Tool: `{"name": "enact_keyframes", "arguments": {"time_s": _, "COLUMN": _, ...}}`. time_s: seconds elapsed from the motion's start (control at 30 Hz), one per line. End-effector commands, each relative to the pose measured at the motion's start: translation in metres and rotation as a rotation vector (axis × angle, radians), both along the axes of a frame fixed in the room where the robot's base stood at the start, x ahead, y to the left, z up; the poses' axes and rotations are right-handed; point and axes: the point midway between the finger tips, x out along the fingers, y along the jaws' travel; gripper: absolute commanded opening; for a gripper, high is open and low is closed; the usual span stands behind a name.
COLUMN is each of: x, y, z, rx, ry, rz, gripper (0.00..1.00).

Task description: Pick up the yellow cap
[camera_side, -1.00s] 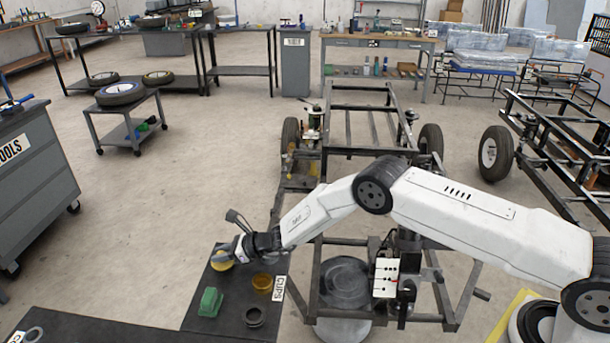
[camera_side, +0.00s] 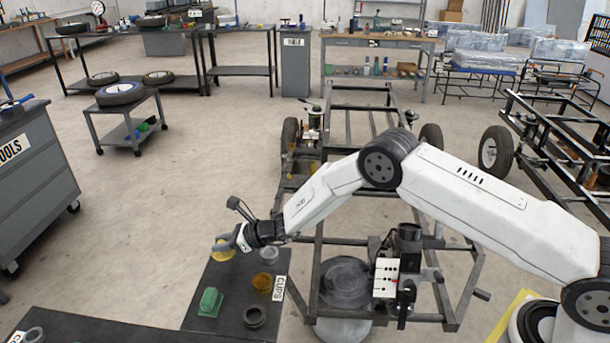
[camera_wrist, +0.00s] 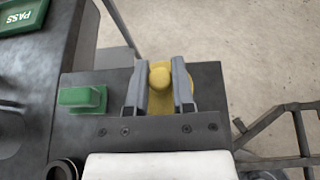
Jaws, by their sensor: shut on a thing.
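The yellow cap (camera_wrist: 160,78) is between the two grey fingers of my gripper (camera_wrist: 160,85) in the wrist view. The fingers are shut on its raised knob, and part of its wider body shows to the right of the right finger. In the side view the yellow cap (camera_side: 223,249) is at the tip of my gripper (camera_side: 230,243), over the far left of the black table (camera_side: 205,325). Whether the cap still touches the table I cannot tell.
On the black table are a green block (camera_side: 210,302), an amber ring (camera_side: 262,282), a dark ring (camera_side: 254,316) and a pale ring (camera_side: 268,255). A CUPS label (camera_side: 279,288) marks the right edge. A metal frame (camera_side: 320,270) stands just right of it.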

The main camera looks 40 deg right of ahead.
Motion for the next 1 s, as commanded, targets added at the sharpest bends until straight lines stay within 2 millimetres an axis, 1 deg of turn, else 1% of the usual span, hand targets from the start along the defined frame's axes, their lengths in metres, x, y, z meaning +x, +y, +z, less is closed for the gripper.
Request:
{"name": "enact_keyframes", "arguments": {"time_s": 0.03, "x": -0.003, "y": -0.001, "z": 0.006, "rx": 0.002, "ry": -0.001, "rz": -0.001, "gripper": 0.0}}
{"name": "enact_keyframes", "arguments": {"time_s": 0.4, "x": -0.037, "y": -0.011, "z": 0.047, "rx": 0.001, "ry": -0.001, "rz": -0.002, "gripper": 0.0}}
{"name": "enact_keyframes", "arguments": {"time_s": 0.8, "x": -0.087, "y": -0.026, "z": 0.069, "rx": 0.0, "ry": 0.0, "rz": -0.001, "gripper": 0.0}}
{"name": "enact_keyframes", "arguments": {"time_s": 1.0, "x": -0.107, "y": -0.032, "z": 0.078, "rx": 0.0, "ry": -0.001, "rz": -0.002, "gripper": 0.0}}
